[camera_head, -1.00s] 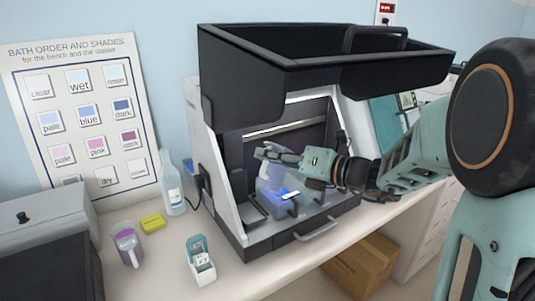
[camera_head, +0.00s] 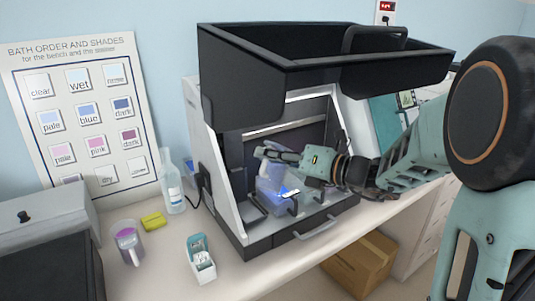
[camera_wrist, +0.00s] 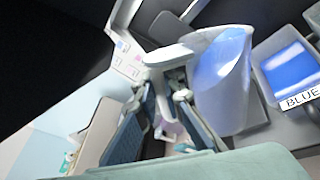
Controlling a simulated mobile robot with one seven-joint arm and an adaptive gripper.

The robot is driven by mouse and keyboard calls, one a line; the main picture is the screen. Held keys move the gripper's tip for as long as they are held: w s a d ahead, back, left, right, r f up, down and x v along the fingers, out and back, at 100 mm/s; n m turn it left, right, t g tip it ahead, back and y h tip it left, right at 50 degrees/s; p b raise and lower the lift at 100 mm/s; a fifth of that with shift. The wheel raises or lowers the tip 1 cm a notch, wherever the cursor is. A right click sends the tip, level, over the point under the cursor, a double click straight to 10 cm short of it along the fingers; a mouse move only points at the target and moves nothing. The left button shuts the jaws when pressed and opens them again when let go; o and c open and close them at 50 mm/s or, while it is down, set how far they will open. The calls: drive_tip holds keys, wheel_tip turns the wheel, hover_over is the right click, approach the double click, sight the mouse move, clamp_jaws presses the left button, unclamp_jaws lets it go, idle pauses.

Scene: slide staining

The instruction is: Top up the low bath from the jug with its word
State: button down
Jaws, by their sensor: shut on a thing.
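My gripper (camera_head: 268,153) is inside the open stainer and shut on the handle of a clear jug (camera_head: 268,178). In the wrist view the jug (camera_wrist: 222,85) looks tilted and has pale blue liquid inside. A grey bath (camera_wrist: 262,62) with blue liquid and a label reading BLUE stands right beside the jug. Whether liquid is running from the jug into it cannot be told. In the head view the jug and gripper hide much of the baths. A second jug (camera_head: 128,246), with purple contents, stands on the bench at left.
The stainer's dark raised hood (camera_head: 310,75) hangs above my arm. A clear bottle (camera_head: 173,192), a yellow block (camera_head: 152,221) and a small white-and-teal box (camera_head: 200,261) stand left of the stainer. A poster (camera_head: 85,120) of bath shades leans on the wall.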

sight(276, 147)
drive_tip(key=shift+w+d+r+m+p, duration=0.2)
drive_tip(key=shift+m+p, duration=0.25)
drive_tip(key=shift+p, duration=0.8)
drive_tip(key=shift+w+a+r+m+p, duration=0.1)
drive_tip(key=shift+w+m+p, duration=0.25)
drive_tip(key=shift+p, duration=0.85)
drive_tip(key=shift+w+d+f+m+g+p, duration=0.1)
drive_tip(key=shift+w+d+m+g+p, duration=0.25)
drive_tip(key=shift+m+p, duration=0.9)
idle(1.6)
drive_tip(key=shift+w+f+p, duration=0.15)
drive_tip(key=shift+w+p, duration=0.05)
drive_tip(key=shift+p, duration=0.8)
drive_tip(key=shift+w+d, duration=0.1)
drive_tip(key=shift+w+d+f+m+g, duration=0.15)
drive_tip(key=shift+w+f+m+g, duration=0.05)
drive_tip(key=shift+w+m+g, duration=0.15)
idle(1.0)
drive_tip(key=shift+w+d+f+m, duration=0.25)
drive_tip(key=shift+w+m, duration=0.15)
drive_tip(key=shift+m, duration=0.2)
